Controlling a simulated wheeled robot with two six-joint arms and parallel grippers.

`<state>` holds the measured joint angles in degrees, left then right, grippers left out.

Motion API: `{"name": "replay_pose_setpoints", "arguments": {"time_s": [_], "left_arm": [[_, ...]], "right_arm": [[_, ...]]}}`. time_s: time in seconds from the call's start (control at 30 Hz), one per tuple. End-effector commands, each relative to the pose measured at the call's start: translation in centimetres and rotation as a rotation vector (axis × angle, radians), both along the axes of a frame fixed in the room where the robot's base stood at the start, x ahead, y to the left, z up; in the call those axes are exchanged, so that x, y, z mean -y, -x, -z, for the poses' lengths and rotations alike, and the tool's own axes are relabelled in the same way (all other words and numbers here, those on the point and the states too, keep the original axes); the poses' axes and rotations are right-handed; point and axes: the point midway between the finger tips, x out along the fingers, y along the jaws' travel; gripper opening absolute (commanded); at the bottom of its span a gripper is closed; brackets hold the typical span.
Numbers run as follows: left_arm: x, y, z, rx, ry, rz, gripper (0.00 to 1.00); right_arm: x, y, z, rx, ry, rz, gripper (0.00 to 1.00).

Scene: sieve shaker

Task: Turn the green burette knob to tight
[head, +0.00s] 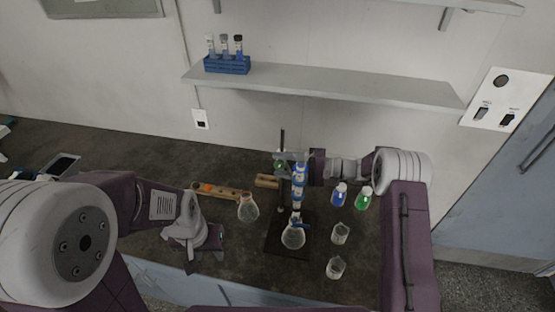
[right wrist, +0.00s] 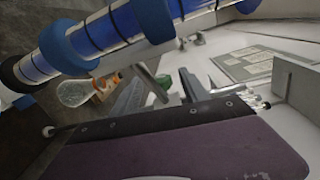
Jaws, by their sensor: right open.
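The burette (head: 298,190), filled with blue liquid, stands upright on its stand over a flask (head: 293,236). It crosses the top left of the right wrist view (right wrist: 95,38), large and slanted. The green knob (head: 279,165) is small and partly hidden beside the stand rod. In the right wrist view the green knob (right wrist: 162,84) shows between the two grey fingers of my right gripper (right wrist: 160,92), which are apart. I cannot tell whether either finger touches it. My left gripper (head: 206,256) hangs over the left of the bench, empty, its fingers apart.
A second flask (head: 248,208) stands left of the burette stand. Blue (head: 339,194) and green (head: 363,198) bottles and two beakers (head: 340,233) stand on the right. A wooden rack (head: 222,191) lies behind. A shelf (head: 330,84) holds a blue tube rack (head: 227,65).

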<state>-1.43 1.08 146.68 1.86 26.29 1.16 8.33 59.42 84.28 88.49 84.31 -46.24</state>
Motion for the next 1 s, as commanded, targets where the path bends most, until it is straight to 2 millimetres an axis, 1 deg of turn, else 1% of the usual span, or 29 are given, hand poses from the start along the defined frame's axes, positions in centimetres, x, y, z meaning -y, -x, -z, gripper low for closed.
{"name": "replay_pose_setpoints", "arguments": {"time_s": [0.03,0.13,0.37,0.4,0.47,0.5,0.57,0.6,0.7,0.77,0.83,0.93,1.0], "left_arm": [[0.0,0.0,-0.6,0.000,0.000,0.000,0.40],[0.0,0.0,-0.8,0.000,0.000,0.000,0.40],[0.0,0.0,-0.7,0.000,0.000,0.000,0.40],[0.0,0.0,-0.7,0.000,0.000,0.000,0.40],[0.0,0.0,-0.7,0.000,0.000,0.000,0.40],[0.0,0.0,-0.7,0.000,0.000,0.000,0.40],[0.0,0.0,-0.7,0.000,0.000,0.000,0.40],[0.0,0.0,-0.7,0.000,0.000,0.000,0.40],[0.0,0.0,-0.6,0.000,0.000,0.000,0.40],[0.0,0.0,0.0,0.000,0.000,0.000,0.40],[0.0,0.0,1.5,0.000,0.000,0.000,0.40],[0.0,0.0,4.6,0.000,0.000,0.000,0.40],[0.0,0.0,6.5,0.000,0.000,0.000,0.40]], "right_arm": [[-0.6,-0.1,-0.2,-0.001,0.000,-0.001,0.53],[-1.3,-0.2,0.0,0.000,0.000,-0.001,0.53],[-1.5,-0.3,0.2,0.001,-0.001,0.001,0.53],[-1.5,-0.3,0.2,0.001,-0.001,0.001,0.50],[-1.5,-0.3,0.2,0.001,-0.001,0.001,0.33],[-1.5,-0.3,0.2,0.001,-0.001,0.001,0.22],[-1.5,-0.3,0.2,0.001,0.000,0.001,0.05],[-1.5,-0.3,0.2,0.001,0.000,0.001,0.00],[-1.5,-0.3,0.3,0.001,-0.001,0.000,0.00],[-1.5,-0.3,0.6,0.003,-0.011,0.000,0.00],[-1.5,-0.3,1.1,0.008,-0.038,0.001,0.00],[-1.5,-0.3,1.7,0.022,-0.109,0.000,0.00],[-1.6,-0.3,1.8,0.035,-0.167,-0.001,0.00]]}}
